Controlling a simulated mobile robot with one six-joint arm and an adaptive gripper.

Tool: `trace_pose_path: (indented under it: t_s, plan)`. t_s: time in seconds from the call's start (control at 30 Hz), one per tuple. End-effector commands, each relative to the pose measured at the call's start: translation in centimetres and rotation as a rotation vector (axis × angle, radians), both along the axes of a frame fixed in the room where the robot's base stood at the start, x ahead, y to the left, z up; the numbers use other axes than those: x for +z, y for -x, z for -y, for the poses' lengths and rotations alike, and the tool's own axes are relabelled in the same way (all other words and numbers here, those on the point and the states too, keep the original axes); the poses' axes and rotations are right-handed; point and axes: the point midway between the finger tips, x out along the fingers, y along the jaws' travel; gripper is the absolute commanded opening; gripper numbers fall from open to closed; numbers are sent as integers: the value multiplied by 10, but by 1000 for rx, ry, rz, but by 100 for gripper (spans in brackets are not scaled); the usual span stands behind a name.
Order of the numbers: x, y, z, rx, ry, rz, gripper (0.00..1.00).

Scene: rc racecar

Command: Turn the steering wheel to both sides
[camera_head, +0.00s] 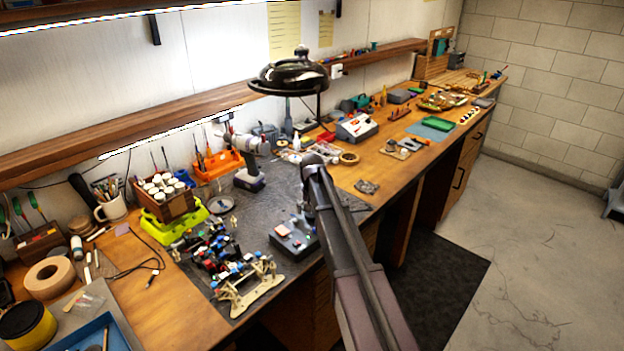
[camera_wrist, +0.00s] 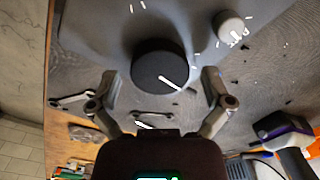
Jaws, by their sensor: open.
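The steering wheel shows in the wrist view as a round black knob (camera_wrist: 158,66) with a white line pointing to the lower right. It sits on a grey control box (camera_wrist: 105,30), which shows in the head view as a small dark box (camera_head: 290,243) on the bench mat. My gripper (camera_wrist: 161,80) is open, with one finger on each side of the knob's near edge. I see gaps between the fingers and the knob. The racecar (camera_head: 235,270), with blue, red and pale parts, stands left of the box.
A smaller grey knob (camera_wrist: 229,24) with white marks is on the same box. Wrenches (camera_wrist: 150,116) lie on the mat nearby. A cordless drill (camera_head: 248,170) and a black lamp (camera_head: 290,77) stand behind. Tools crowd the bench; the floor at right is clear.

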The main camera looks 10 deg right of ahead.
Motion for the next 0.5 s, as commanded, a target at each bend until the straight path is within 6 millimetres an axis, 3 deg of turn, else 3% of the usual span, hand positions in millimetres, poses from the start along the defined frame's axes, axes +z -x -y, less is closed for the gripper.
trace_pose_path:
  t_s: [0.5]
  plan:
    - [0,0,0,-339,0,0,100]
